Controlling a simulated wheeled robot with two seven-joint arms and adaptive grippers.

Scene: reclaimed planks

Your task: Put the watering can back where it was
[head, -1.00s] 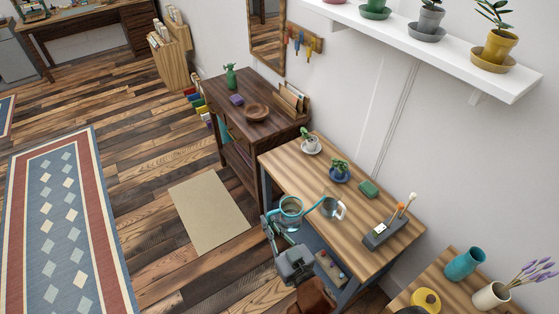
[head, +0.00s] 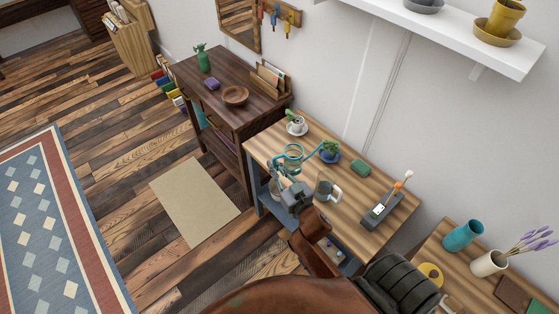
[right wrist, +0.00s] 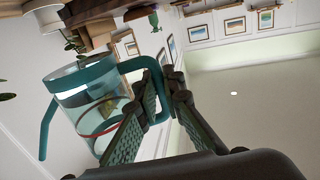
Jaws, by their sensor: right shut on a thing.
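The watering can (head: 293,166) has a clear body with teal rim, handle and long spout. In the head view it is over the left part of the plank table, its spout reaching toward the plant in the blue pot (head: 330,157). My right gripper (head: 282,178) is shut on its handle. In the right wrist view the can (right wrist: 85,98) is tilted in the picture, and the fingers (right wrist: 165,92) close around the teal handle. I cannot tell whether its base touches the table. My left gripper is not in view.
On the table (head: 345,220) stand a small plant in a white pot (head: 297,128), a green block (head: 360,167), a grey mug (head: 325,189) close to my gripper, and a grey holder (head: 381,207). A dark cabinet (head: 222,100) adjoins at the left.

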